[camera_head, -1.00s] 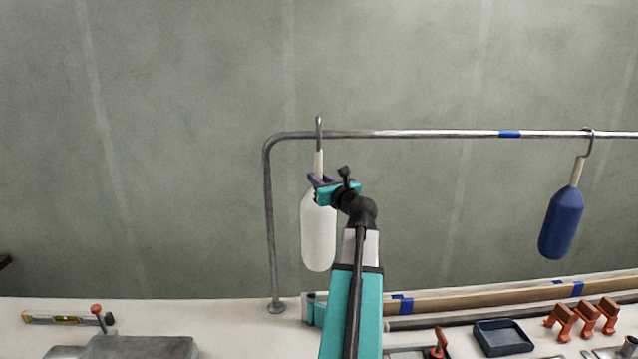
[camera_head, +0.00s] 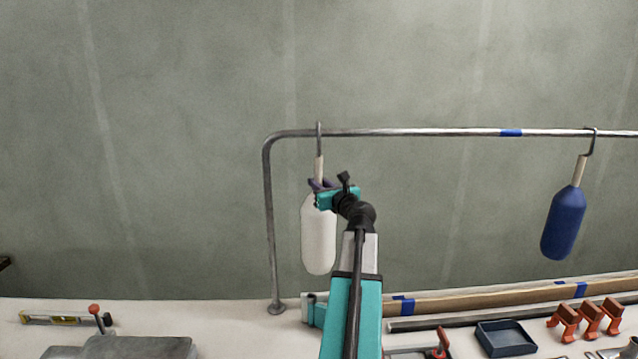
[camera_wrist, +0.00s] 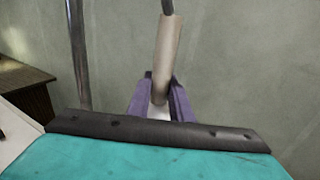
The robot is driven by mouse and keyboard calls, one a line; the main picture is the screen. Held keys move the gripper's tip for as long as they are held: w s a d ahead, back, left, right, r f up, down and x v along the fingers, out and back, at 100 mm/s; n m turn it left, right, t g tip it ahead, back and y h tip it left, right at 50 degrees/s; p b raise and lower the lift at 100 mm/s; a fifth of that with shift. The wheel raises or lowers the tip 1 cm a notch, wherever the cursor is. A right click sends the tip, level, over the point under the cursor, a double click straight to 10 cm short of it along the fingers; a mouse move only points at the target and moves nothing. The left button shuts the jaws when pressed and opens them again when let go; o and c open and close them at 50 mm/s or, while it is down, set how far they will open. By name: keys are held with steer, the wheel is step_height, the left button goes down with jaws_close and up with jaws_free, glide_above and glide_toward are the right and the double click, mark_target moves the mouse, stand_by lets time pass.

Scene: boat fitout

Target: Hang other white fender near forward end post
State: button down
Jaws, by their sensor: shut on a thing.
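A white fender (camera_head: 318,235) hangs upright below the rail (camera_head: 400,133), close to the forward end post (camera_head: 270,220). Its metal hook (camera_head: 319,140) is at the rail; the head view does not settle whether it bears weight there. My gripper (camera_head: 322,186) is shut on the fender's pale neck, just above the white body. In the wrist view the purple fingers (camera_wrist: 162,98) close around the base of the neck (camera_wrist: 166,55). The post (camera_wrist: 78,55) stands to the left there. The fender's body is mostly hidden in the wrist view.
A blue fender (camera_head: 564,223) hangs from the rail at the right. Blue tape (camera_head: 511,133) marks the rail between them. The bench below holds a wooden plank (camera_head: 470,298), a dark tray (camera_head: 505,338), orange clamps (camera_head: 590,318) and a spirit level (camera_head: 60,319).

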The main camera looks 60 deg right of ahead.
steer(key=shift+f, duration=0.1)
stand_by(0.3)
steer(key=c, duration=1.5)
jaws_free()
steer(key=shift+f, duration=0.1)
steer(key=shift+s, duration=0.1)
steer(key=b+v, duration=0.2)
steer(key=v, duration=1.1)
steer(key=shift+s+a+b, duration=0.2)
steer(key=shift+s+b, duration=0.1)
steer(key=shift+b, duration=0.05)
